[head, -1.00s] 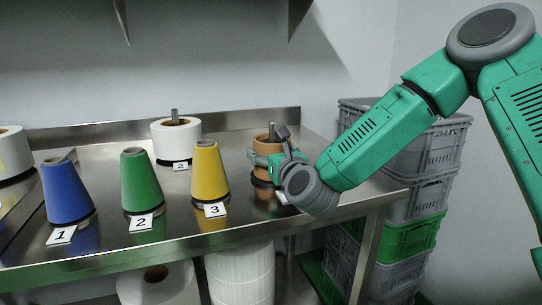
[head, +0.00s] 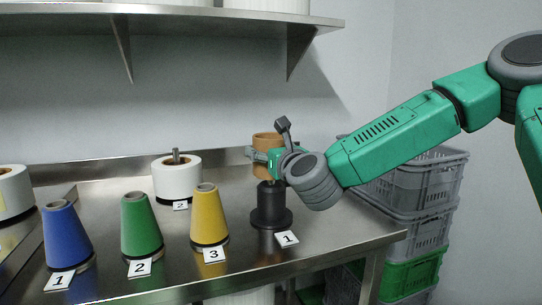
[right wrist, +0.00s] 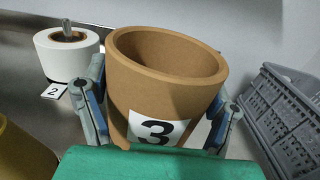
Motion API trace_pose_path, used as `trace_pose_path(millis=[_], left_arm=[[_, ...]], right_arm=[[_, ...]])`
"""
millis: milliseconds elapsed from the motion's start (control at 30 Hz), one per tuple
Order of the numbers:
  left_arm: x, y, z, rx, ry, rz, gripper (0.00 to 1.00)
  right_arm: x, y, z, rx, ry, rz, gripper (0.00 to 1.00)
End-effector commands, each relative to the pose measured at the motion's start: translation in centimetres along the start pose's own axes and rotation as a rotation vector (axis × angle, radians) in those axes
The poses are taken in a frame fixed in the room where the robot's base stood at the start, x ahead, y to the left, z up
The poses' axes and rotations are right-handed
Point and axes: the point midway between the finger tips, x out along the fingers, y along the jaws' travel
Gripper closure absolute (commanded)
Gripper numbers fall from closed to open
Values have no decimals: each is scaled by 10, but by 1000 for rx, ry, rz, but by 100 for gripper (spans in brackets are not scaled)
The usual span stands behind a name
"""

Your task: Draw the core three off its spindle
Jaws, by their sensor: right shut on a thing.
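Core three is a brown cardboard tube (head: 264,141) with a white label "3", which shows in the right wrist view (right wrist: 158,90). My right gripper (head: 263,158) is shut around its sides, one finger on each side. The tube is upright, above a black spindle (head: 270,203) with a wide round foot on the metal table. The wrist and gripper partly hide the gap between the tube's lower end and the spindle top, so I cannot tell if they are fully apart. My left gripper is not in view.
A tag "1" (head: 287,239) lies before the spindle. Blue (head: 66,236), green (head: 140,226) and yellow (head: 207,215) cones stand to the left. A white roll (head: 177,180) on a spindle is behind. Grey crates (head: 425,185) stack at right; a wall shelf (head: 190,20) is above.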

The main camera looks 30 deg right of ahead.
Motion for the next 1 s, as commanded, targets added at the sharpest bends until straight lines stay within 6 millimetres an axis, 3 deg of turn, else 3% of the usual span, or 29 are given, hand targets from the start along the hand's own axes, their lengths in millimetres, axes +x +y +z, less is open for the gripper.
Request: trace_pose_path(millis=[500,1000], left_arm=[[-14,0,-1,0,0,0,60],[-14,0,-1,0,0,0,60]], right_arm=[[0,0,28,0,-2,1,51],[0,0,28,0,-1,1,51]])
